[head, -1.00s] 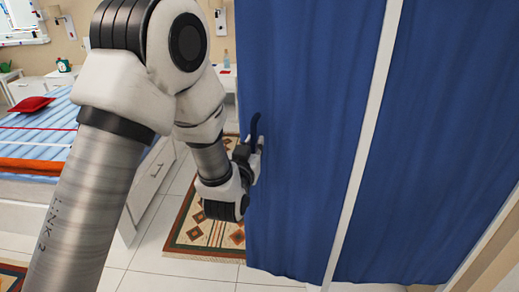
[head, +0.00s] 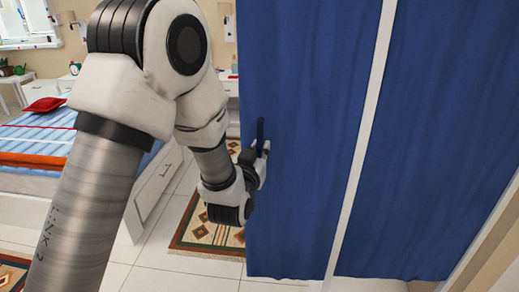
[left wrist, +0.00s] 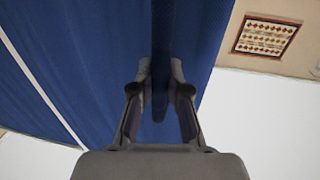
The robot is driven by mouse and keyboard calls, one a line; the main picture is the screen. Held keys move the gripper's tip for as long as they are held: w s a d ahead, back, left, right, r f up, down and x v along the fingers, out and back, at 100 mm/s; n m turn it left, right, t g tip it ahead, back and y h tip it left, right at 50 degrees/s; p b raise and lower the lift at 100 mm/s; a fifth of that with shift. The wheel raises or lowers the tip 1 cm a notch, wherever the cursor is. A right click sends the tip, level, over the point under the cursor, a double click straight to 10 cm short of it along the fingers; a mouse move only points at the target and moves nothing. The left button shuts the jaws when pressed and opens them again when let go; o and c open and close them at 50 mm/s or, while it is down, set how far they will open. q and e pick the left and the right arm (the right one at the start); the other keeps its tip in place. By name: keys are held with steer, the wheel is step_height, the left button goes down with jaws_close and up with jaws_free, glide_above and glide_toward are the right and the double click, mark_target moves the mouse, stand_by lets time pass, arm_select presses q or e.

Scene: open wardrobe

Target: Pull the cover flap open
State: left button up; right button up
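The cover flap (head: 300,150) is a blue cloth panel hanging on the right of the head view. It also fills much of the left wrist view (left wrist: 90,60). A dark blue pull strip (head: 260,130) stands out near its left edge. My left gripper (head: 258,152) is at this strip. In the left wrist view, its fingers (left wrist: 160,75) are drawn in, one on each side of the strip (left wrist: 162,35), and appear closed on it. The exact finger contact is in shadow. My right gripper is not in view.
A white vertical strip (head: 362,140) separates the flap from another blue panel (head: 435,150). A bed (head: 35,150) and white drawers (head: 158,190) stand at the left. A patterned rug (head: 205,235) lies on the pale tiled floor (head: 150,270).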

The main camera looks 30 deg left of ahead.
mark_target(265, 104)
arm_select(q)
steer(key=o, duration=0.4)
steer(key=shift+c, duration=0.2)
step_height(265, 104, up, 10)
steer(key=shift+r, duration=0.1)
stand_by(0.3)
